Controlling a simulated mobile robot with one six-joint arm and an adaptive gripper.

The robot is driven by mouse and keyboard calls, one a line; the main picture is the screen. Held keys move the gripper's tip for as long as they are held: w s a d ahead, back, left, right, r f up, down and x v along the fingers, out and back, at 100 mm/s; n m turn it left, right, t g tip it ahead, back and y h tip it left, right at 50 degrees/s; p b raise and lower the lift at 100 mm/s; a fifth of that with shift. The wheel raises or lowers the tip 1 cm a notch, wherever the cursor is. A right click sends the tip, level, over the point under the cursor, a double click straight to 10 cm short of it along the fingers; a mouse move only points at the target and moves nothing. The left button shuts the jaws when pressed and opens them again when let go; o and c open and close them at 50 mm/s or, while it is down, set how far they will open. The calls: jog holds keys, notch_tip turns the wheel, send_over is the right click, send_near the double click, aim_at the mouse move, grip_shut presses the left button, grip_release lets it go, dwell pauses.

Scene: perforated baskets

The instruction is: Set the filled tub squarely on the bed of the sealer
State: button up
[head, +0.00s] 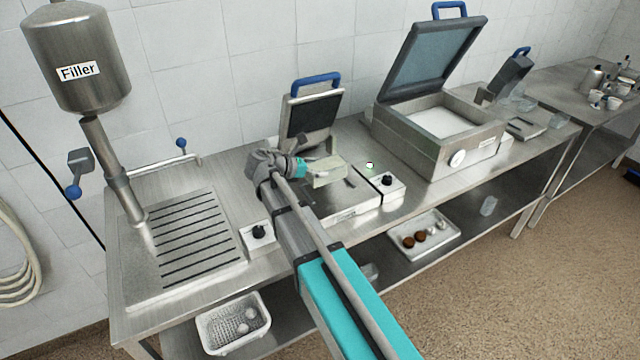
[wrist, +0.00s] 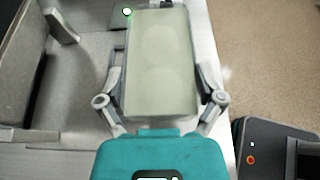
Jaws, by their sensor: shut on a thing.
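A pale greenish, box-shaped tub (head: 330,175) is held by my gripper (head: 314,164) over a low machine with a raised, blue-handled lid (head: 313,113), which looks like the sealer. In the wrist view the tub (wrist: 160,62) lies lengthwise between the two fingers of my gripper (wrist: 160,80), which touch its long sides. Its top looks flat and pale, with faint round shapes. The sealer's bed (head: 352,200) shows partly below and right of the tub. The tub and my arm hide the rest. I cannot tell whether the tub touches the bed.
A filler (head: 78,58) with a slotted drain plate (head: 195,240) stands left. A larger machine with its lid up (head: 440,125) stands right of the sealer. Control boxes with black knobs (head: 387,186) flank the bed. A white basket (head: 233,322) and a tray (head: 424,236) sit on the lower shelf.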

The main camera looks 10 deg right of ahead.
jog(key=w+f+b, duration=0.1)
jog(key=w+f, duration=0.1)
jog(key=w+d+f+b, duration=0.1)
jog(key=w+f+b, duration=0.1)
jog(key=w+d+f+b, duration=0.1)
jog(key=w+f+b, duration=0.1)
jog(key=shift+w, duration=0.15)
dwell(0.4)
jog(key=shift+w+f+b, duration=0.45)
jog(key=shift+f+b, duration=0.4)
jog(key=shift+b, duration=0.2)
jog(key=shift+f+b, duration=1.2)
jog(key=shift+s+f, duration=0.1)
jog(key=o, duration=1)
jog(key=shift+o, duration=0.2)
jog(key=shift+r, duration=0.2)
